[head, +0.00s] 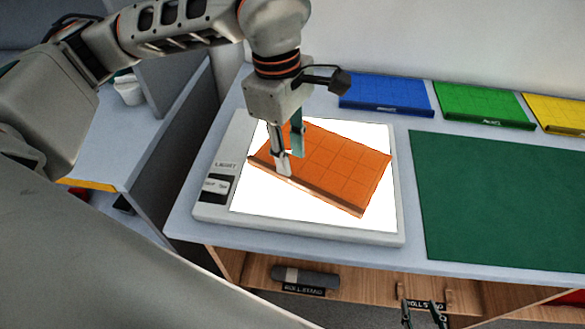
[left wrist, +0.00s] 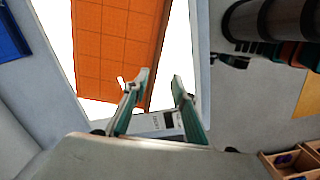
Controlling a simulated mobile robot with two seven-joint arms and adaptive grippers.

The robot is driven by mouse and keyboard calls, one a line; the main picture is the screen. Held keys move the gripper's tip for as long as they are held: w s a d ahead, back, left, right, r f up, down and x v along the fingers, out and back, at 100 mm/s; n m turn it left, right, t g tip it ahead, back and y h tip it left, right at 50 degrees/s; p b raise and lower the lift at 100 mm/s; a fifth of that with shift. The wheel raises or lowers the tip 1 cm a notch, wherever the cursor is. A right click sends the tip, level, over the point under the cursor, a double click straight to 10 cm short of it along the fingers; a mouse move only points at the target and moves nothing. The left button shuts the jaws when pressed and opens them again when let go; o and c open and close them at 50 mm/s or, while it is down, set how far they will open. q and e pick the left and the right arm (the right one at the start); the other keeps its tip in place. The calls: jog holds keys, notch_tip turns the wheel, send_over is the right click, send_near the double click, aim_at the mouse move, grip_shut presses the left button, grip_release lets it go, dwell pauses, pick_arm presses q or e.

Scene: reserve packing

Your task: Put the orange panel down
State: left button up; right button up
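The orange panel (head: 335,160), a gridded slab with a darker lip along its front edge, lies at an angle over the white lit face of the light box (head: 375,225). It also shows in the left wrist view (left wrist: 105,45). My left gripper (head: 289,160) points down at the panel's front-left part, one finger on each side of the lip. In the left wrist view its fingertips (left wrist: 160,76) stand apart, with a gap beside the lip, so it looks open. My right gripper (head: 422,308) is at the bottom edge, fingers apart and empty.
A green mat (head: 500,200) lies right of the light box. A shelf below the table holds a dark roll (head: 305,277). A white cup (head: 129,92) stands on the left surface.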

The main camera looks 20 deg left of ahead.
pick_arm(q)
jog(key=shift+a+r, duration=0.15)
jog(key=shift+r, duration=1.15)
jog(key=shift+a+r, duration=0.1)
jog(key=shift+r, duration=1.15)
